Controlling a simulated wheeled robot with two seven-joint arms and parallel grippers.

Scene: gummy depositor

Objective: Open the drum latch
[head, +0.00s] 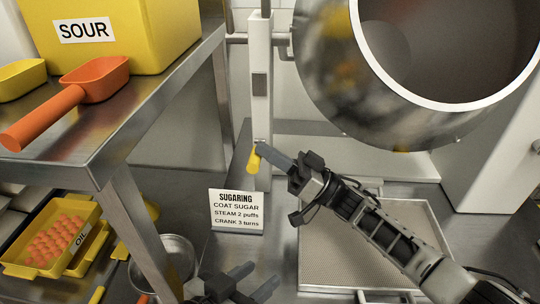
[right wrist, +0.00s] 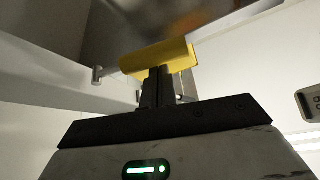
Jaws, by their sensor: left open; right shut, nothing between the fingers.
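The drum latch has a yellow handle (head: 253,162) on the pale upright post (head: 261,95), left of the steel drum (head: 335,95). The handle hangs slanted down in the head view. My right gripper (head: 262,149) is shut and empty, its fingertips right at the handle. In the right wrist view the yellow handle (right wrist: 158,57) lies crosswise just beyond the closed fingertips (right wrist: 157,72); I cannot tell whether they touch. My left gripper (head: 258,279) is open and empty, low at the bottom edge of the head view.
A sugaring sign (head: 236,211) stands below the latch. A mesh tray (head: 317,268) lies under my right arm. A steel bowl (head: 164,262) is at lower left. A steel shelf (head: 150,110) with an orange scoop (head: 92,82) and yellow SOUR bin (head: 120,50) fills the left.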

